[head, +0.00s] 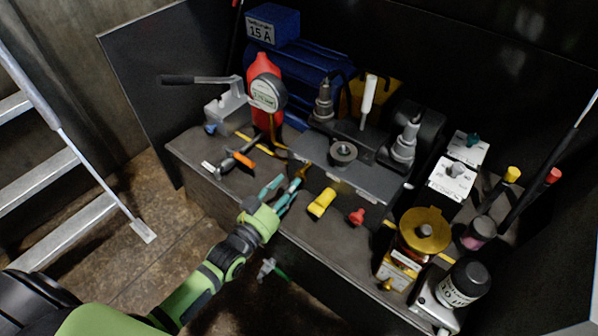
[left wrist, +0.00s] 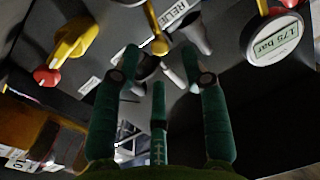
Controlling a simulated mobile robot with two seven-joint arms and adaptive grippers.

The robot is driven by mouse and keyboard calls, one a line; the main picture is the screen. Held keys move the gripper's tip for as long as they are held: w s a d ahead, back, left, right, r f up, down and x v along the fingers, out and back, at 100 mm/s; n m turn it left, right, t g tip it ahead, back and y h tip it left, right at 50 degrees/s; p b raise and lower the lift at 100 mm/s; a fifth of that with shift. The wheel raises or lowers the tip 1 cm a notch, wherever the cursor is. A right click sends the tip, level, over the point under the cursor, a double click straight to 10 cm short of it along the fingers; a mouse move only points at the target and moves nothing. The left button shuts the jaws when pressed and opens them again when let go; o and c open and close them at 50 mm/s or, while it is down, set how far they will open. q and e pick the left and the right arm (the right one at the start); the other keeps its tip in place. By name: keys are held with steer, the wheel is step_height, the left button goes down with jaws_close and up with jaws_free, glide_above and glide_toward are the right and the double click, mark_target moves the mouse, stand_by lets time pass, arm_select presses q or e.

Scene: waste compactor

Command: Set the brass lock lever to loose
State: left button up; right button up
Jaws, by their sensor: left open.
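The brass lock lever (left wrist: 154,28) is a thin brass rod with a round knob at its end, beside a RELIEF label in the left wrist view. In the head view a small brass piece (head: 303,169), apparently this lever, shows just beyond my left fingertips. My left gripper (head: 281,191) is open and empty at the front edge of the bench. In the left wrist view its teal fingers (left wrist: 160,65) spread on both sides below the knob, with a gap visible. Contact cannot be told. My right gripper is not in view.
A red gauge (head: 265,95) stands behind the lever. An orange-marked handle (head: 240,158) lies to its left. A yellow handle (head: 322,203) and a red knob (head: 356,216) are to its right. A brass-topped canister (head: 424,232) stands farther right on the bench (head: 330,245).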

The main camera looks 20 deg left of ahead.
mark_target(300, 174)
arm_select(q)
steer(key=shift+b+x, duration=0.5)
steer(key=shift+x, duration=2.7)
steer(key=shift+d, duration=0.15)
steer(key=shift+s, duration=0.1)
jaws_close()
